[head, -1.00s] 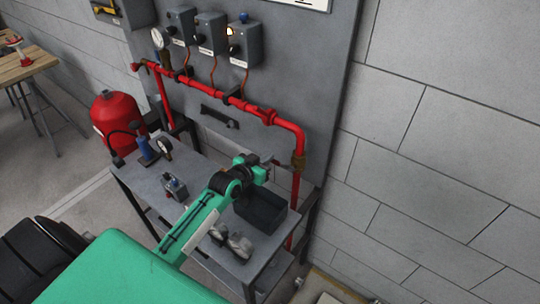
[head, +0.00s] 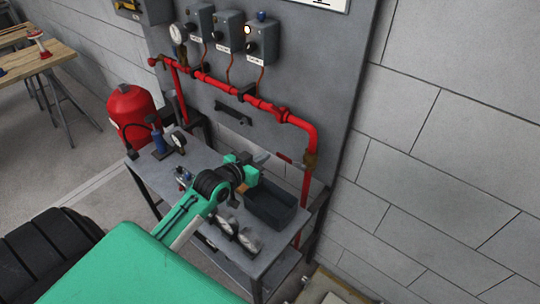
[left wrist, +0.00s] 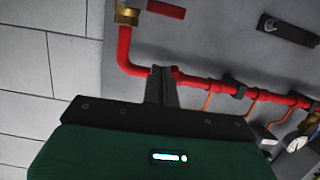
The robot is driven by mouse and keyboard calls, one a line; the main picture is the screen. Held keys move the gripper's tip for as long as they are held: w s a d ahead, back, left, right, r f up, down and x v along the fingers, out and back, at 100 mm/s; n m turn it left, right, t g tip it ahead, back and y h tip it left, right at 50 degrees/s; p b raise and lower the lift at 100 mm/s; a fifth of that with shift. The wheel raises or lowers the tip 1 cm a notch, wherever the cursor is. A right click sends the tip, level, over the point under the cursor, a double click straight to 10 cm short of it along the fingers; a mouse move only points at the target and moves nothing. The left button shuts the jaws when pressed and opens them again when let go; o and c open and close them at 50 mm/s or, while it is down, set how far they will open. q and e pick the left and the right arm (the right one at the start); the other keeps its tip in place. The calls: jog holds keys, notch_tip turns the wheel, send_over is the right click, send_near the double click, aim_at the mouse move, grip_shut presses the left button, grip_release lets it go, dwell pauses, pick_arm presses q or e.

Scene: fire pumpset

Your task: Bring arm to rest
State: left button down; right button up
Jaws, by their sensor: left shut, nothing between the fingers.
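My left arm, green with dark joints, comes in from the left in the head view and reaches over the grey metal table (head: 205,158). My left gripper (head: 264,158) is above the table's back edge, in front of the grey panel (head: 270,65) and left of the pipe's vertical run. In the left wrist view the fingers of the left gripper (left wrist: 162,74) are together, with nothing between them. They overlap the red pipe (left wrist: 195,83) in the picture; I cannot tell the gap. My right gripper is not in view.
A dark bin (head: 272,205) and metal fittings (head: 238,234) sit on the table, close to my arm. A gauge with a blue body (head: 160,140) stands at the table's left end. A red tank (head: 132,112) stands behind. Stone wall fills the right side.

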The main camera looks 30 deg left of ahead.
pick_arm(q)
jog(key=s+d+f+g+y, duration=0.1)
jog(key=s+d+f+g, duration=0.25)
jog(key=s, duration=0.65)
jog(key=s+d+f+g, duration=0.3)
jog(key=s+d+g, duration=0.1)
jog(key=s, duration=0.6)
jog(key=s+d+f+g+y, duration=0.1)
jog(key=s+d+f+g, duration=0.3)
jog(key=s, duration=0.5)
notch_tip(320, 180, down, 29)
jog(key=g, duration=0.1)
jog(key=s+a+f, duration=0.1)
jog(key=s+f, duration=0.8)
jog(key=f, duration=0.2)
jog(key=s+a+f+m+g, duration=0.1)
jog(key=s+a+f, duration=0.1)
jog(key=s+f, duration=0.8)
jog(key=shift+s+a+f+b, duration=0.3)
jog(key=shift+f+b, duration=0.1)
jog(key=shift+f, duration=0.1)
jog(key=shift+s+g, duration=0.15)
jog(key=shift+g, duration=0.1)
